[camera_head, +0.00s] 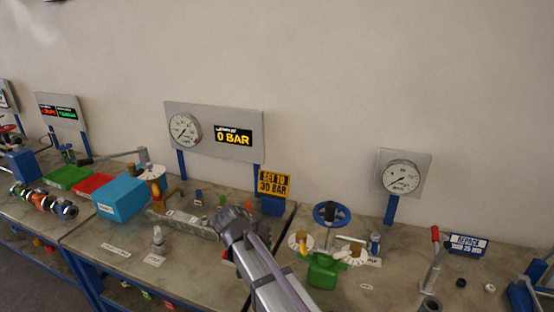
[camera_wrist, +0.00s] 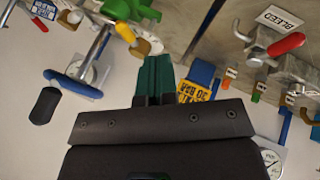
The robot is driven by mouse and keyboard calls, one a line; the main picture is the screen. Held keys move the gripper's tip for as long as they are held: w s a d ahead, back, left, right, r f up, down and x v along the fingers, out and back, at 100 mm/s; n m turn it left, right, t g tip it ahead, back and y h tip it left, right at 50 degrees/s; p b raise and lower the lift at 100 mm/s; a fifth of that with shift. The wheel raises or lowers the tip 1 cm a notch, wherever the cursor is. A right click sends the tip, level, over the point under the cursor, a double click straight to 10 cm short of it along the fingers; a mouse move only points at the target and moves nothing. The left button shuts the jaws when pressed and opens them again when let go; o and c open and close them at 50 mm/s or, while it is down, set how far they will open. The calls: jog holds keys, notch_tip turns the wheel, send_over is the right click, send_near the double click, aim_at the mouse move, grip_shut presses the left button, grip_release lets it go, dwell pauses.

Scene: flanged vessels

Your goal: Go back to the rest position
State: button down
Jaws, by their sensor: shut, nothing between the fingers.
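My gripper (camera_wrist: 155,62) shows in the wrist view as two dark green fingers pressed together, with nothing between them. In the head view my arm reaches up from the bottom edge. Its end stands in front of the middle workbench (camera_head: 90,240), and the fingers cannot be made out there. The wrist view sees the bench tilted and upside down, with the yellow "30 BAR" sign (camera_wrist: 193,92) just right of the fingertips.
A blue handwheel (camera_head: 331,213) and green valve body (camera_head: 322,272) stand right of my arm. A pressure gauge panel (camera_head: 213,135) reading "0 BAR" rises behind. A blue box (camera_head: 121,199) is at left, and a red-handled lever (camera_head: 434,260) at right. Bench tops are crowded.

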jog(key=s+d+f+g+y+b, duration=0.1)
jog(key=s+d+f+g+y, duration=0.1)
jog(key=s+d, duration=0.6)
jog(key=s+d+f+g+y+b, duration=0.2)
jog(key=s+d, duration=0.5)
jog(key=d, duration=0.7)
notch_tip(320, 180, down, 2)
jog(key=shift+s+f+y, duration=0.15)
jog(key=shift+s+y, duration=0.2)
jog(key=shift+y, duration=0.45)
